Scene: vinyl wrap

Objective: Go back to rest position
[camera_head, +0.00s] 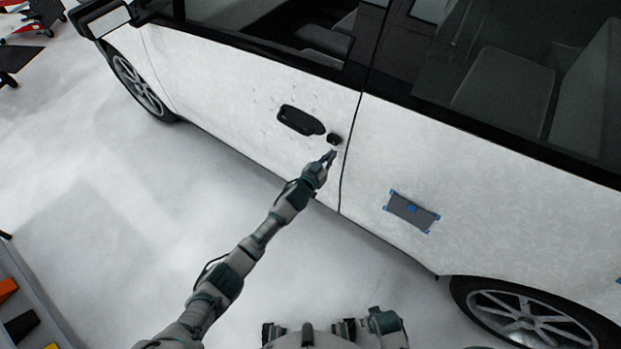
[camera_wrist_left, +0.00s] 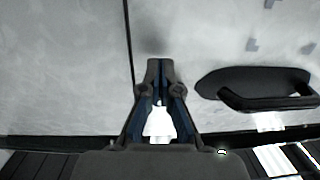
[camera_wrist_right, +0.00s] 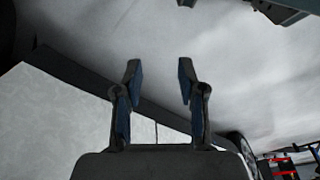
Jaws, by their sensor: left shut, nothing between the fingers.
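My left gripper (camera_head: 330,157) is at the end of my outstretched left arm, close to the white car door (camera_head: 230,85), just below the small black lock piece (camera_head: 334,139). In the left wrist view its fingers (camera_wrist_left: 160,66) are shut with nothing between the tips; I cannot tell if they touch the door. The black door handle (camera_head: 301,120) is close by, and it also shows in the left wrist view (camera_wrist_left: 258,88). My right gripper (camera_wrist_right: 157,75) shows in the right wrist view, open and empty, with its fingers apart. It is not clearly visible in the head view.
A grey patch with blue tape (camera_head: 411,211) is on the rear panel. The car's wheels (camera_head: 530,318) and mirror (camera_head: 100,16) stand out at the sides. A tray with coloured items (camera_head: 50,320) is at the lower left. The pale floor (camera_head: 110,210) left of my arm is clear.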

